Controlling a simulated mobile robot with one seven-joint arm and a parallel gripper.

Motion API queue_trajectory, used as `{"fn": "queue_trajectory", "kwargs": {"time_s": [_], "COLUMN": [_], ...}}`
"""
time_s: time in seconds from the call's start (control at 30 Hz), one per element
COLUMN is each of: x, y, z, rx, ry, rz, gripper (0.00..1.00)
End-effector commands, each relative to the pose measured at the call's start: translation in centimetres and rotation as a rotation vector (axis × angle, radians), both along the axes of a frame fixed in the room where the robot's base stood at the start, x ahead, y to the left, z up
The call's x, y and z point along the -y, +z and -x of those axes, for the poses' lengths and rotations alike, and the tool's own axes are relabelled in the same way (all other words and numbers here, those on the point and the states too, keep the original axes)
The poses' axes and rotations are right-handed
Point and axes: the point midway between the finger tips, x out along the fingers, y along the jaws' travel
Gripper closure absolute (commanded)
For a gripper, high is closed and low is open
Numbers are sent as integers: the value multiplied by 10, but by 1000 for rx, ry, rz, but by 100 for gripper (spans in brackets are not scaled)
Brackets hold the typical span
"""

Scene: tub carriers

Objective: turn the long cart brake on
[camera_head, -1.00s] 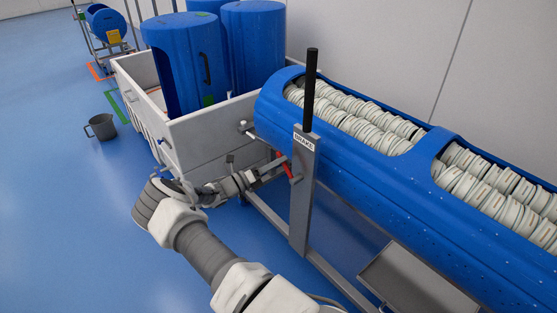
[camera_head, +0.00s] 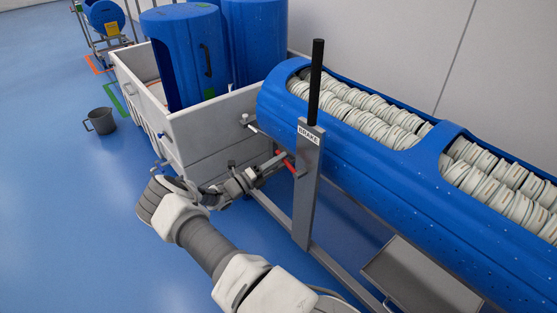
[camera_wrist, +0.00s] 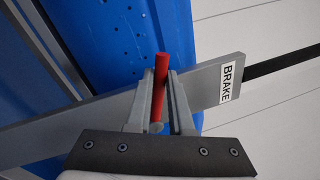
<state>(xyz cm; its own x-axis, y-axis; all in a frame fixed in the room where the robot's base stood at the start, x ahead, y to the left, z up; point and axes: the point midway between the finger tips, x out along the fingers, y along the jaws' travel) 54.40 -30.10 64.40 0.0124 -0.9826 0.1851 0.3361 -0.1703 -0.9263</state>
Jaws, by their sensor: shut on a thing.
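The long cart (camera_head: 350,160) carries a blue tub with rows of white rings on the right. A grey upright post (camera_head: 306,190) labelled BRAKE with a black handle on top stands at its near end. A red brake lever (camera_head: 287,162) sticks out from the post, pointing up and left in the head view. My gripper (camera_head: 279,158) is at the lever. In the wrist view, the red lever (camera_wrist: 160,85) lies between the two fingers of my gripper (camera_wrist: 160,88), which is shut on it. The lever's pivot is hidden in the wrist view.
A grey bin (camera_head: 205,130) holding blue drums (camera_head: 180,60) stands just left of the cart. A grey tray (camera_head: 420,278) sits low in front of the cart.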

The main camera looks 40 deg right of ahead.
Motion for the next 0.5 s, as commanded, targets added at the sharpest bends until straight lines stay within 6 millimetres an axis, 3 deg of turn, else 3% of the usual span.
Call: {"fn": "queue_trajectory", "kwargs": {"time_s": [0.17, 0.2, 0.33, 0.37, 0.5], "x": [-1, -1, -1, -1, -1], "y": [-2, -2, -2, -2, -1], "z": [-1, 0, 0, 0, 0], "rx": [-4, -4, -3, -3, -1], "ry": [4, 4, 3, 3, 2], "rz": [-4, -4, -3, -3, -2], "gripper": [100, 79, 55, 51, 51]}}
